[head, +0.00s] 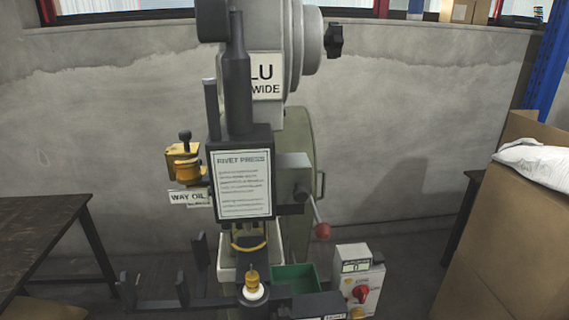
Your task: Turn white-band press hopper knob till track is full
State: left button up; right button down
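One rivet press (240,185) stands in the middle of the head view, with a printed "RIVET PRESS" plate on its front. A grey round drum (307,45) sits at its top, partly cut off by the upper edge. A black lobed knob (333,40) sticks out from the drum's right side. A white label (265,76) reading "LU" and "WIDE" is partly hidden by a dark upright post (236,85). I cannot make out a white band, or how full any track is. Neither of my grippers is in view.
A red-ball lever (322,231) juts out right of the press. A control box (360,280) with a red switch and a green bin (297,278) sit low down. A yellow oiler (183,160) is at left. Dark tables and cardboard boxes (510,240) flank the press.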

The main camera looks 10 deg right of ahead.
aim_at(333, 38)
jog(key=i+l+u, duration=0.1)
jog(key=l+u, duration=0.15)
jog(key=l, duration=0.25)
jog(key=l+u, duration=0.25)
jog(key=l, duration=0.3)
jog(key=i+l, duration=0.3)
jog(key=l, duration=0.15)
jog(key=i+l, duration=0.3)
jog(key=l, duration=0.15)
